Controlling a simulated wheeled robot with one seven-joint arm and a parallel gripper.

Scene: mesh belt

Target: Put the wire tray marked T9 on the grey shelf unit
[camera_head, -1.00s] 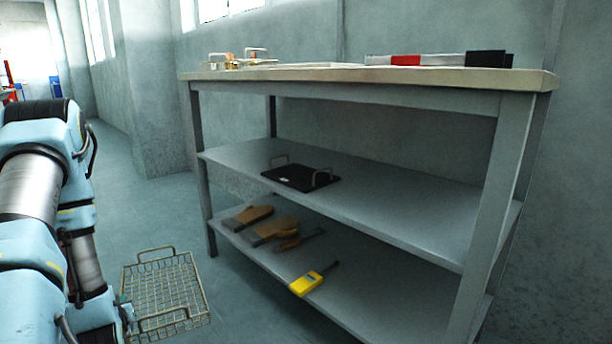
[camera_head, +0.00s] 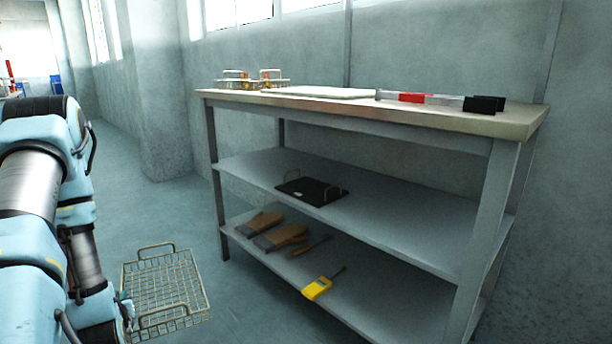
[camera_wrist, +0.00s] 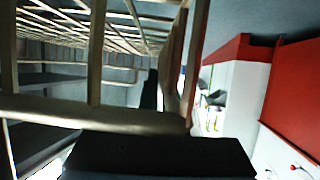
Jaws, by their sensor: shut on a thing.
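A wire tray (camera_head: 165,290) with two raised wire handles hangs at the lower left of the head view, about level and empty, over the floor. No T9 mark can be read on it. My gripper (camera_head: 127,308) is shut on the tray's left side and is partly hidden by my arm. In the wrist view the tray's wires (camera_wrist: 95,70) fill the upper left, close to a dark gripper finger (camera_wrist: 160,155). The grey shelf unit (camera_head: 375,215) stands to the right of the tray, apart from it, with a pale top and two grey shelves.
The middle shelf bears a black tray (camera_head: 312,190). The bottom shelf bears brown brushes (camera_head: 280,236) and a yellow device (camera_head: 318,288). On the top are small wire racks (camera_head: 250,82), a white flat item (camera_head: 320,92) and a red, white and black bar (camera_head: 412,98). The middle shelf's right part is bare.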

